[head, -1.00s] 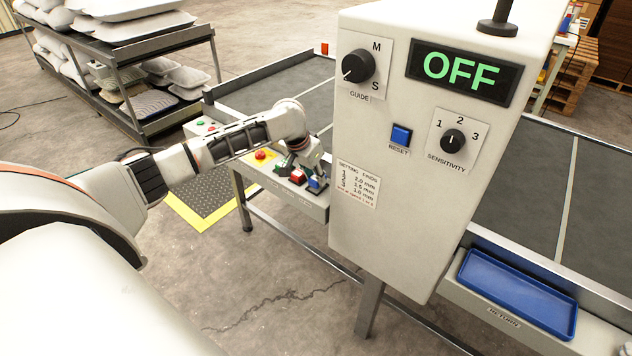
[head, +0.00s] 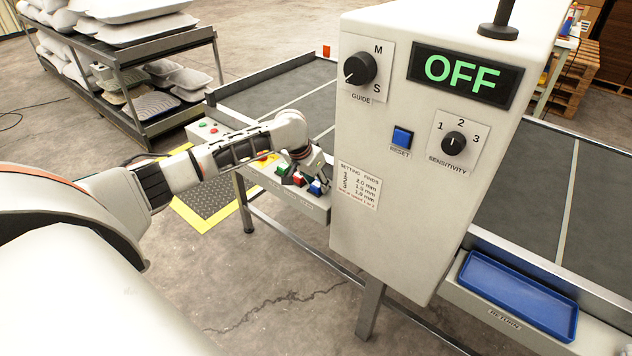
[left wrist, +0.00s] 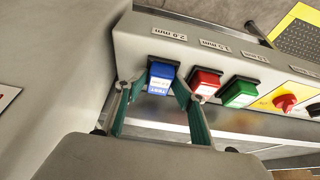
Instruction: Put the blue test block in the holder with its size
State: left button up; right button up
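The blue test block (left wrist: 161,76) stands in the row of holders on the ledge, at the slot by the label that looks like 2.0 mm (left wrist: 170,34). A red block (left wrist: 205,82) and a green block (left wrist: 240,92) stand beside it, by labels that look like 1.5 mm and 1.0 mm. The blue block also shows in the head view (head: 315,188). My left gripper (left wrist: 152,92) is open, one finger on either side of the blue block, with a gap at the left finger. Contact at the right finger is unclear. My right gripper is not in view.
A large machine housing (head: 400,220) with an OFF display stands just right of the gripper. A red knob (left wrist: 284,102) sits on a yellow plate past the green block. A blue tray (head: 515,295) lies on the right ledge. A shelf rack (head: 150,95) stands at the back left.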

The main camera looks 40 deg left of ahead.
pick_arm(q)
jog(key=shift+s+f, duration=0.2)
jog(key=shift+f, duration=0.45)
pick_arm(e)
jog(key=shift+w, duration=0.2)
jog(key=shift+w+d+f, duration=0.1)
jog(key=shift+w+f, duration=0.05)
pick_arm(q)
jog(key=shift+r+b, duration=0.35)
jog(key=shift+r, duration=0.05)
jog(key=p+v, duration=0.1)
jog(key=v, duration=0.3)
jog(key=p+v, duration=0.1)
jog(key=v, duration=0.1)
jog(key=shift+w+r+p, duration=0.3)
jog(key=p+v, duration=0.2)
jog(key=v, duration=0.4)
jog(key=shift+r, duration=0.25)
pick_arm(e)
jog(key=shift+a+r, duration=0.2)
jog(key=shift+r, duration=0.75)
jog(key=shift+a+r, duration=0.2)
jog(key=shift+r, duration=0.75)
pick_arm(q)
jog(key=shift+s, duration=0.15)
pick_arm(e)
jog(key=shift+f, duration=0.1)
